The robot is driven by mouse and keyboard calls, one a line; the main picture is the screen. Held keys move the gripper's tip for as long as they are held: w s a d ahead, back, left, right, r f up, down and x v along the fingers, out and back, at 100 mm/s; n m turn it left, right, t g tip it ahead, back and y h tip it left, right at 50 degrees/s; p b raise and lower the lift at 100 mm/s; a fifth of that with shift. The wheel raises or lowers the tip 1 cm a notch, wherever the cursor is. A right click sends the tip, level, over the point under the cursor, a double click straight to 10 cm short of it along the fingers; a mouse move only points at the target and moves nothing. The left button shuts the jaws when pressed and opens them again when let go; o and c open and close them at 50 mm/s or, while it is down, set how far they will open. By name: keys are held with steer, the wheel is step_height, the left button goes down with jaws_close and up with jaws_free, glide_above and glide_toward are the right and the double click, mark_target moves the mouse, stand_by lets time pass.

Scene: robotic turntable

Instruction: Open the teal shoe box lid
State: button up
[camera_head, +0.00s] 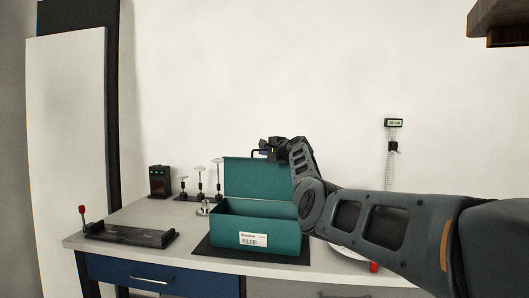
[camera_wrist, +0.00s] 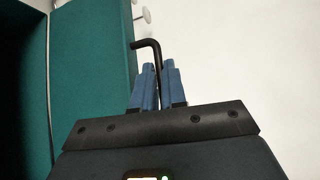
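The teal shoe box (camera_head: 225,238) stands on a dark mat in the head view. Its lid (camera_head: 250,178) stands raised, about upright, at the back, and part of the inside shows. My gripper (camera_head: 268,148) is above the lid's top edge, toward its right end. In the wrist view my gripper's blue fingers (camera_wrist: 158,68) are close together on a thin black bent rod (camera_wrist: 157,50), whose hooked end points left toward the teal surface (camera_wrist: 92,50).
A black tray-like fixture (camera_head: 130,235) lies at the table's left. Small stands (camera_head: 200,182) and a black device (camera_head: 159,181) are behind it. A dark mat (camera_head: 205,250) lies under the box. A red and white object (camera_head: 373,267) is partly hidden by my arm.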

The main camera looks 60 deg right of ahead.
steer(key=shift+o, duration=0.8)
steer(key=shift+r, duration=0.1)
steer(key=v, duration=0.7)
steer(key=shift+s+a+b, duration=0.2)
steer(key=shift+s+b, duration=0.15)
steer(key=shift+b, duration=0.1)
